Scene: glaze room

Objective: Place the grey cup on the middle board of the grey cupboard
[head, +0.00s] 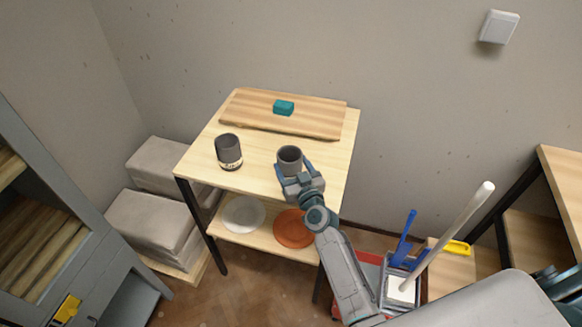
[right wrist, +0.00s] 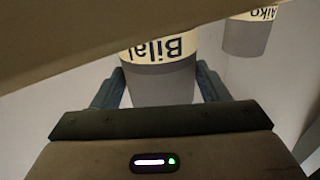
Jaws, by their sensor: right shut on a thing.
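My right gripper (head: 293,178) is shut on a grey cup (head: 290,156) at the front right of the light wooden table. In the right wrist view this cup (right wrist: 160,88) sits between the fingers (right wrist: 160,90), with a pale band lettered "Bilal". I cannot tell whether it touches the tabletop. A second grey cup (head: 228,148) stands upright to its left; its band reads "Aiko" in the right wrist view (right wrist: 247,38). The grey cupboard (head: 70,225) is at the left edge, only partly in view, with wooden boards inside. My left gripper is not in view.
The table (head: 200,155) carries a wooden board (head: 250,112) with a teal block (head: 284,107). Its lower shelf holds a white plate (head: 244,214) and an orange plate (head: 293,230). Grey stacked blocks (head: 150,220) stand between cupboard and table. Cleaning tools (head: 408,250) stand at right.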

